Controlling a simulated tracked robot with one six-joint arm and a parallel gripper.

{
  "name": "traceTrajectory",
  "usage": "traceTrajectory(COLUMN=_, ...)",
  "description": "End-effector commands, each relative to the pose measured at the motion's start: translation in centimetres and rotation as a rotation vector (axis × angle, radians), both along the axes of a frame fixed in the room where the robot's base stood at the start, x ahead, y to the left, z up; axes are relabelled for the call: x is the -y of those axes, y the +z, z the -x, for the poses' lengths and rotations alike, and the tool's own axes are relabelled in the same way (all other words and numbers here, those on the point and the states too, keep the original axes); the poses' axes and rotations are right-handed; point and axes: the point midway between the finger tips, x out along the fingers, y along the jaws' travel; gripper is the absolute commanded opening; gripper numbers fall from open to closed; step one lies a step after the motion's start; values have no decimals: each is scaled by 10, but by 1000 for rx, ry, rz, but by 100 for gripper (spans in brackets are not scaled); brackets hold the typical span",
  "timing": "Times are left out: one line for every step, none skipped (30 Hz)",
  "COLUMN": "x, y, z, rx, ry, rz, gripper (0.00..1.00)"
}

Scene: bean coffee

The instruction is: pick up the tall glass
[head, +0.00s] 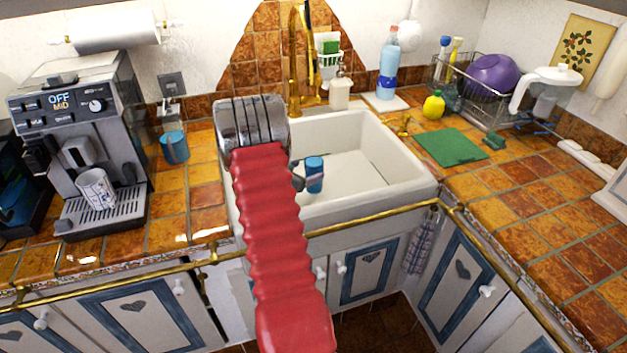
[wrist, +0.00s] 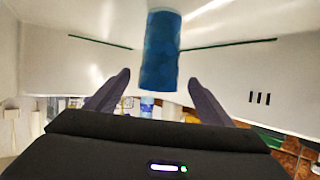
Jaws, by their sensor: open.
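The tall glass is most likely the blue cup (head: 314,181) standing in the sink, just right of my red-sleeved arm. In the wrist view the blue glass (wrist: 160,50) appears upside down, centred ahead of my gripper (wrist: 159,78). The two dark fingers are spread apart on either side of its line, with gaps showing and no visible contact. In the head view only a small dark part of my gripper (head: 298,183) shows, just left of the glass; my arm hides the rest.
The white sink basin (head: 400,185) surrounds the glass with walls. A gold tap (head: 293,60) stands behind it. A coffee machine (head: 80,125) with a patterned cup (head: 96,188) is left, near a blue mug (head: 174,148). A brass rail (head: 350,218) runs along the counter front.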

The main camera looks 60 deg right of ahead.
Motion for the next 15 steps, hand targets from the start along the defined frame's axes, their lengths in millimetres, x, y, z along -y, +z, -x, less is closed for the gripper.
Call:
traceTrajectory(x=2, y=-1, z=0, rx=0, ry=1, rz=1, gripper=74)
traceTrajectory(x=3, y=-1, z=0, rx=0, ry=1, rz=1, gripper=74)
traceTrajectory(x=3, y=-1, z=0, rx=0, ry=1, rz=1, gripper=74)
traceTrajectory(x=3, y=-1, z=0, rx=-1, ry=1, rz=1, gripper=74)
traceTrajectory(x=3, y=-1, z=0, rx=0, ry=2, rz=1, gripper=74)
traceTrajectory(x=3, y=-1, z=0, rx=0, ry=2, rz=0, gripper=74)
traceTrajectory(x=3, y=-1, z=-1, rx=0, ry=2, rz=0, gripper=74)
traceTrajectory(x=3, y=-1, z=-1, rx=0, ry=2, rz=0, gripper=74)
traceTrajectory(x=3, y=-1, z=-1, rx=0, ry=2, rz=0, gripper=74)
traceTrajectory(x=3, y=-1, z=-1, rx=0, ry=2, rz=0, gripper=74)
traceTrajectory(x=3, y=-1, z=0, rx=0, ry=2, rz=0, gripper=74)
traceTrajectory(x=4, y=-2, z=0, rx=-1, ry=1, rz=0, gripper=74)
traceTrajectory(x=6, y=-2, z=0, rx=-1, ry=1, rz=0, gripper=74)
traceTrajectory(x=7, y=-3, z=1, rx=-1, ry=1, rz=0, gripper=74)
traceTrajectory(x=11, y=-4, z=2, rx=-1, ry=0, rz=0, gripper=74)
